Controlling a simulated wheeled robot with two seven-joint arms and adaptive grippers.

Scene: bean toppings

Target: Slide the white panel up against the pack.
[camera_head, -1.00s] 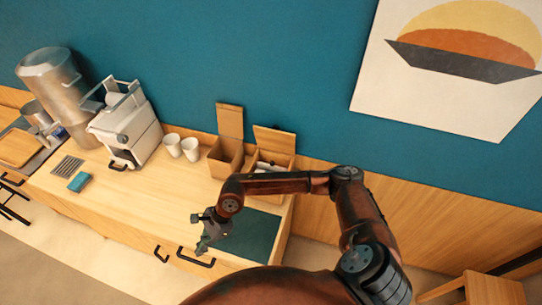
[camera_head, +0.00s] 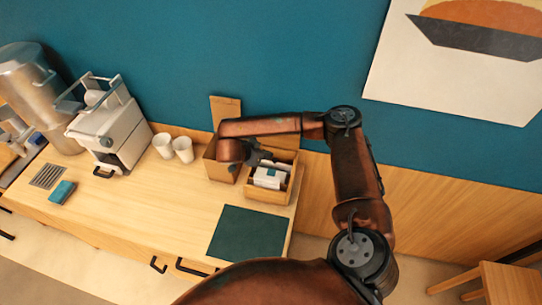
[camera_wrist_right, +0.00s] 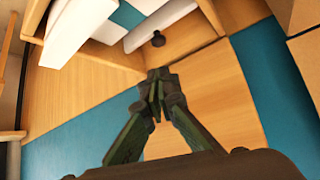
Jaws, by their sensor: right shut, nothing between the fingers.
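My right gripper (camera_head: 260,160) is at the back part of the right-hand open wooden box (camera_head: 268,195), partly hidden by my arm. In the right wrist view its fingertips (camera_wrist_right: 157,82) are together with nothing between them, close to a wooden wall. A white block with a blue mark (camera_head: 267,178), which looks like the pack, sits in the box. White pieces also show in the wrist view, a large one at the left (camera_wrist_right: 75,30) and a thinner one (camera_wrist_right: 160,22) by a dark knob; I cannot tell which is the white panel. My left gripper is out of view.
Two white cups (camera_head: 173,147) and a white machine (camera_head: 110,130) stand farther left. A dark green mat (camera_head: 247,233) lies in front; the counter middle is clear.

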